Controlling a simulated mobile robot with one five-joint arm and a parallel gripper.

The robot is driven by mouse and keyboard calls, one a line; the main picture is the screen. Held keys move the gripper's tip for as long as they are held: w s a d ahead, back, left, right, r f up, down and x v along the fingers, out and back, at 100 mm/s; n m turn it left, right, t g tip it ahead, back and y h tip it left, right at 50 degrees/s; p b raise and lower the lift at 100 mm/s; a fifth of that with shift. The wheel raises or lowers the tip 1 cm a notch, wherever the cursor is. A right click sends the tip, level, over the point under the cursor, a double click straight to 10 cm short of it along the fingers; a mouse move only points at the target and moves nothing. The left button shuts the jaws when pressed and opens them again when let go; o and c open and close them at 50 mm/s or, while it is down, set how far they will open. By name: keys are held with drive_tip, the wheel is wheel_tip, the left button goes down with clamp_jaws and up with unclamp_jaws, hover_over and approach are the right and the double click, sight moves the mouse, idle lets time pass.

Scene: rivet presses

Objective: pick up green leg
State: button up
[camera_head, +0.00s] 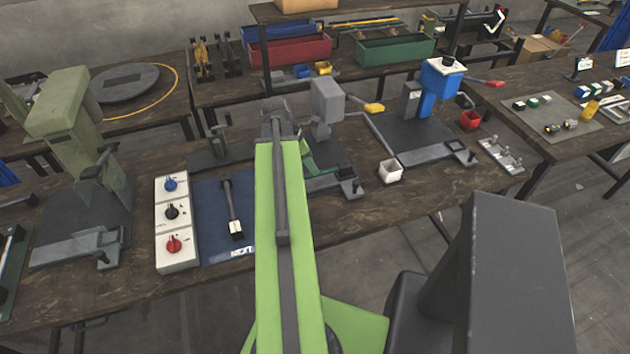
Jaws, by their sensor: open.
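My lime-green arm reaches forward over the workbench, with my dark gripper (278,108) at its far end. The gripper is open, but its fingers are small and hard to make out from behind. A dark green part (322,172) shows just right of my arm, at the base of the grey press (326,105). It may be the green leg, but I cannot tell for sure. My arm hides its left side. No contact between it and my gripper can be seen.
A control box with three knobs (174,222) and a blue mat (213,215) lie left of my arm. A green press (65,125) stands further left and a blue press (440,90) to the right.

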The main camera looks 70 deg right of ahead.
drive_tip(key=b+x, duration=0.5)
drive_tip(key=shift+w+a+f, duration=0.1)
drive_tip(key=shift+w+f, duration=0.05)
drive_tip(key=shift+f, duration=0.15)
drive_tip(key=shift+r, duration=0.2)
clamp_jaws()
